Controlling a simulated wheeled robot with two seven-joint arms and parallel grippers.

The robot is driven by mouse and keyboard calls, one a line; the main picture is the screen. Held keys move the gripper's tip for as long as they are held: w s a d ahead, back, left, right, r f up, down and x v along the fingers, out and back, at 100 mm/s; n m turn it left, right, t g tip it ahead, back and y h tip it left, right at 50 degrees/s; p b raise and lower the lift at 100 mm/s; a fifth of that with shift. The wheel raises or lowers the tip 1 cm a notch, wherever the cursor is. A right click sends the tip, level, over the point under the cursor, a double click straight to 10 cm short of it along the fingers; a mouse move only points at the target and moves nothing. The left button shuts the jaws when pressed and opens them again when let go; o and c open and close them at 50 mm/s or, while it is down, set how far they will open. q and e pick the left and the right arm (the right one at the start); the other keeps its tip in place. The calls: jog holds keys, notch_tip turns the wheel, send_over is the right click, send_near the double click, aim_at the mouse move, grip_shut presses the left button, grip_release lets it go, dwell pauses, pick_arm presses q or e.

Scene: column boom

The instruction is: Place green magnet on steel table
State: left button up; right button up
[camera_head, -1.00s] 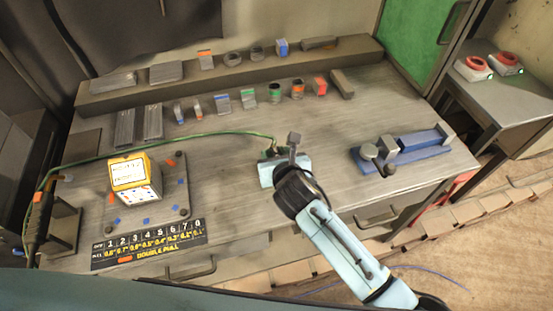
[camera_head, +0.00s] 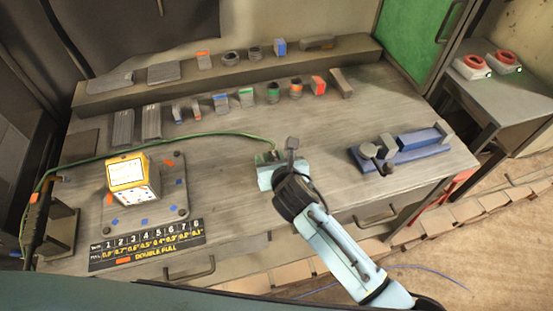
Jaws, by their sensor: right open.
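Two green-marked pieces stand in the row on the steel table (camera_head: 330,150): a grey block with a green top (camera_head: 246,97) and a dark round piece with a green band (camera_head: 273,92). I cannot tell which is the green magnet. My right gripper (camera_head: 277,153) is open over the middle of the table, in front of and apart from that row. Its light blue body and dark wrist hide the table below. I cannot tell whether anything small is between its fingers. My left gripper is not in view.
A yellow-and-white box (camera_head: 128,175) stands on a grey plate at the left, behind a number strip (camera_head: 150,245). A green cable (camera_head: 190,135) crosses the table to near my right gripper. A blue fixture (camera_head: 410,147) sits at the right. The table between gripper and fixture is clear.

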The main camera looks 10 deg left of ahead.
jog(key=shift+s+d+r, duration=0.15)
jog(key=shift+s+r, duration=0.2)
pick_arm(q)
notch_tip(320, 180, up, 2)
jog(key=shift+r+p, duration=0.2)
jog(key=shift+p, duration=0.95)
pick_arm(e)
jog(key=v, duration=1.1)
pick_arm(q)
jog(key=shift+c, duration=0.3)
